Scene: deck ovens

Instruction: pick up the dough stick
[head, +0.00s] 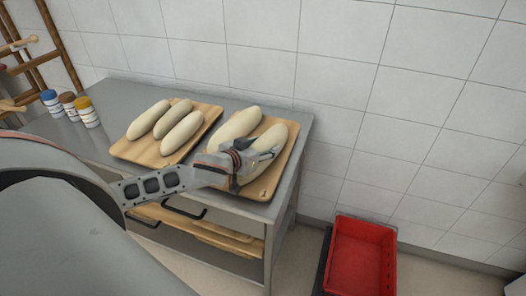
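Pale dough sticks lie on two wooden boards on the grey metal table. Three of them (182,132) lie side by side on the left board (128,149). Two more lie on the right board (270,182): a left one (237,124) and a right one (273,138). My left gripper (240,166) is over the near part of the right board, at the near ends of these two sticks. It hides part of them. I cannot tell whether its fingers are open, shut or touching dough. My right gripper is not in view.
Several small jars with coloured lids (87,112) stand at the table's left. A wooden rack (58,45) is at the far left. A tiled wall runs behind the table (118,95). A red crate (361,256) stands low at the right.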

